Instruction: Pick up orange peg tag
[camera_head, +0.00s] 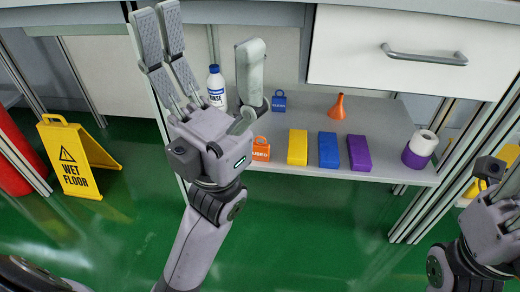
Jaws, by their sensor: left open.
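The orange tag (261,150) with a loop handle stands on the low grey shelf, near its front left edge. My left gripper (207,32) is raised in front of the shelf, fingers pointing up, open and empty. Its palm is just left of the orange tag in the picture and may cover part of it. Whether they touch I cannot tell, but the fingers are not around it. A similar blue tag (279,101) stands farther back on the shelf. My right gripper (505,185) shows at the right edge, partly cut off, its fingers unclear.
The shelf (397,133) also holds a white bottle with a blue cap (216,88), yellow (297,147), blue (328,150) and purple (359,153) blocks, an orange funnel (338,107) and a roll (420,149). A drawer (345,60) overhangs it. A wet-floor sign (75,158) stands left.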

